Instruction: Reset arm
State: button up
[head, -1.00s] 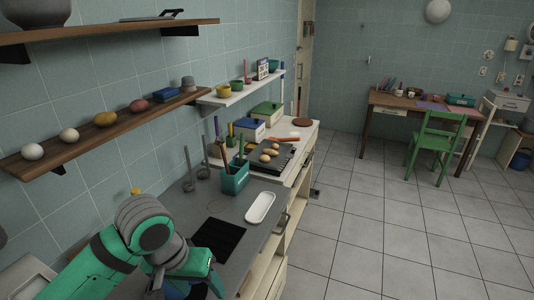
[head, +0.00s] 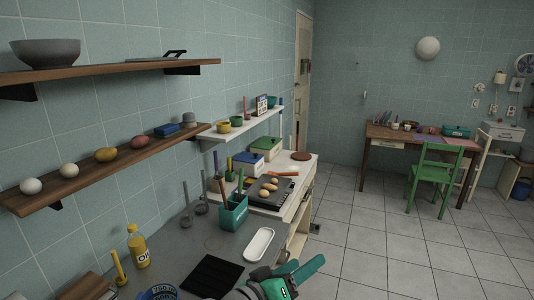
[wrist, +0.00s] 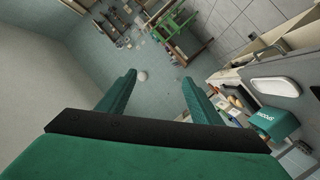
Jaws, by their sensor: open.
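My gripper (wrist: 157,82) is open in the wrist view, with its two green fingers apart and nothing between them. In the head view my green arm end (head: 280,284) shows at the bottom, over the counter's front edge. The grey counter (head: 200,240) runs along the left wall. A white oval dish (head: 259,244) lies on it, just beyond my arm; it also shows at the right of the wrist view (wrist: 276,86). A teal utensil holder (head: 232,211) stands behind the dish.
A yellow oil bottle (head: 138,247) and a black mat (head: 211,276) are on the near counter. A dark tray (head: 258,200) holds several potato-like items. Wooden shelves (head: 100,173) overhang at left. The tiled floor (head: 370,250) at right is clear up to the green chair (head: 433,176).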

jog(key=s+a+f+n+t+y, duration=0.1)
jog(key=s+f+n+t+y, duration=0.3)
jog(key=s+f, duration=0.55)
jog(key=s+a+f+n+t+y, duration=0.2)
jog(key=s+f+n+y, duration=0.35)
jog(key=f, duration=0.65)
jog(key=s+a+f+m, duration=0.1)
jog(key=s+m, duration=0.1)
jog(key=s, duration=0.6)
jog(key=s+a+f+m+g+y, duration=0.1)
jog(key=s+a+f+m, duration=0.1)
jog(key=s, duration=0.6)
jog(key=s+a+f+m+g+y, duration=0.1)
jog(key=s+m, duration=0.3)
jog(key=s, duration=0.4)
jog(key=shift+s+a+f, duration=0.15)
jog(key=shift+a, duration=0.45)
